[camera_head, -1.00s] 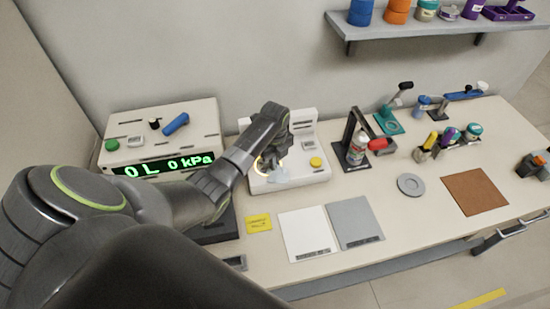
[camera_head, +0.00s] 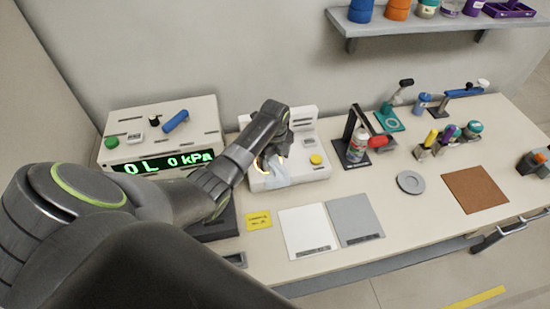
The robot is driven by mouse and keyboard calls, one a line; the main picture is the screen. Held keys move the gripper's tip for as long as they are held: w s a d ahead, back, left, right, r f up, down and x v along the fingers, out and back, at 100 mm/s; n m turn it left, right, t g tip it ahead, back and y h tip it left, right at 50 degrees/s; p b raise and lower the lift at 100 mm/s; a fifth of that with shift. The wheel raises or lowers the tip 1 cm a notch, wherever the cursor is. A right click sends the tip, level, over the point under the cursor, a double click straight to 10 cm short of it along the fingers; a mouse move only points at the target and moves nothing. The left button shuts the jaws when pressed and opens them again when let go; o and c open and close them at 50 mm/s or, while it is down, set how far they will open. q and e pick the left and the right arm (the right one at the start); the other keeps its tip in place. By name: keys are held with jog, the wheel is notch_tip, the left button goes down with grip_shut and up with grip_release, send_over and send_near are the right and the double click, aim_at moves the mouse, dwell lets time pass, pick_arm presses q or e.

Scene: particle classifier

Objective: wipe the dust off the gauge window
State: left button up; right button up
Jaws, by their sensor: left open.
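My left arm reaches in from the left to a white device with a yellow button (camera_head: 315,159) at the back of the bench. My left gripper (camera_head: 272,163) is open at the front left of this device, pointing down. A pale bluish cloth-like piece (camera_head: 277,177) lies at the fingertips, over the device's front. I cannot tell whether the fingers touch it. A lit yellowish arc shows by the fingers. The gauge window and any dust are not clearly visible; my gripper and arm cover part of the device. My right gripper is not in view.
A white box with a lit green display (camera_head: 165,163) stands at left. A yellow note (camera_head: 258,220), a white sheet (camera_head: 306,231) and a grey sheet (camera_head: 354,220) lie in front. A shelf (camera_head: 430,25) hangs above.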

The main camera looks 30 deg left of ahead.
pick_arm(q)
jog(key=shift+f+b, duration=0.75)
jog(key=shift+f, duration=0.5)
jog(key=shift+r, duration=0.1)
jog(key=shift+c, duration=1.1)
grip_shut()
jog(key=shift+s, duration=0.1)
